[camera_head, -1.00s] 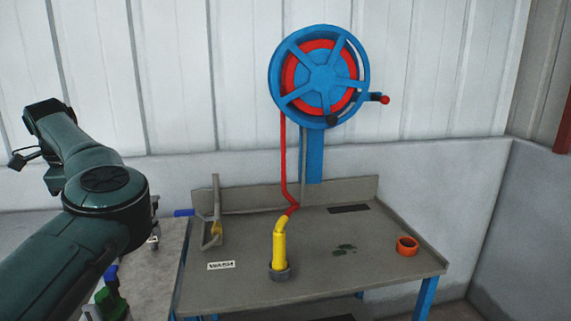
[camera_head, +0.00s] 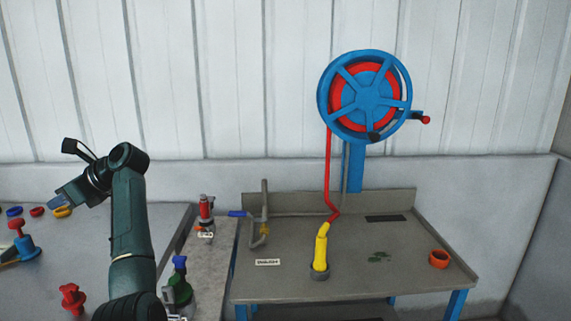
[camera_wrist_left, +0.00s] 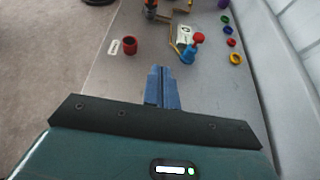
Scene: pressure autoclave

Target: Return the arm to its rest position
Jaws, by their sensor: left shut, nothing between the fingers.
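My left arm (camera_head: 133,235) comes up from the bottom left in the head view, bent at its elbow. My left gripper (camera_head: 62,197) points left and down, above the grey table on the left. In the left wrist view its two blue fingers (camera_wrist_left: 162,72) are together with nothing between them. They point along the table surface, apart from the objects on it. My right gripper is in neither view.
The grey left table (camera_head: 85,262) holds a blue and red valve (camera_head: 24,242), a red part (camera_head: 72,298) and several coloured rings. A narrow bench (camera_head: 212,270) stands beside the wash table (camera_head: 290,285). A blue hose reel (camera_head: 370,97) hangs on the wall.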

